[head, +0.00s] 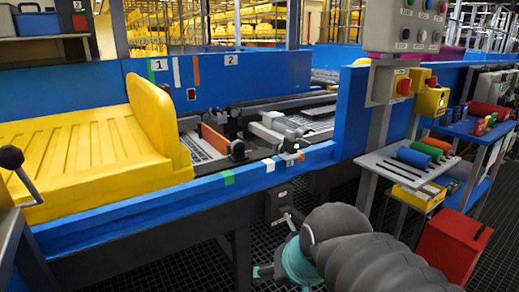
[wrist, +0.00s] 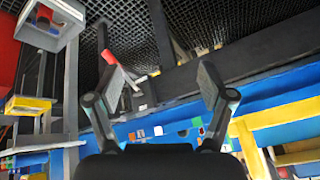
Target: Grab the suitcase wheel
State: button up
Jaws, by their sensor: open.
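I cannot pick out the suitcase wheel for certain. In the head view, a small dark round piece (head: 237,150) sits at the gap between conveyor sections, beside an orange strip; it may be the wheel, but it is too small to tell. In the wrist view my gripper (wrist: 157,68) is open, its two fingers spread with nothing held between them. Beyond the fingers are dark floor grating and the blue conveyor side. In the head view my arm is low in front of the conveyor, and the gripper's fingers are not clearly seen.
A yellow tray (head: 85,150) stands on the conveyor at left. The blue conveyor side rail (head: 160,208) runs between my arm and the belt. At right are a shelf with coloured rollers (head: 412,157), a red bin (head: 452,245) and a control box (head: 405,25).

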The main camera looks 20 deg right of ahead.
jog(key=w+a+r+m+t+y+b, duration=0.2)
jog(key=w+r+m, duration=0.2)
jog(key=w+m, duration=0.65)
jog(key=m+t+y+b, duration=0.2)
jog(key=m+t+b, duration=0.25)
jog(key=m, duration=1.45)
send_near(239, 145)
jog(key=shift+m+h, duration=0.25)
jog(key=shift+h, duration=0.05)
jog(key=x, duration=0.4)
jog(key=shift+w+a+f, duration=0.1)
jog(key=shift+f, duration=0.25)
jog(key=shift+t, duration=0.25)
jog(key=shift+x, duration=3.2)
jog(key=shift+a+r, duration=0.15)
jog(key=c, duration=1.3)
jog(key=shift+p, duration=0.3)
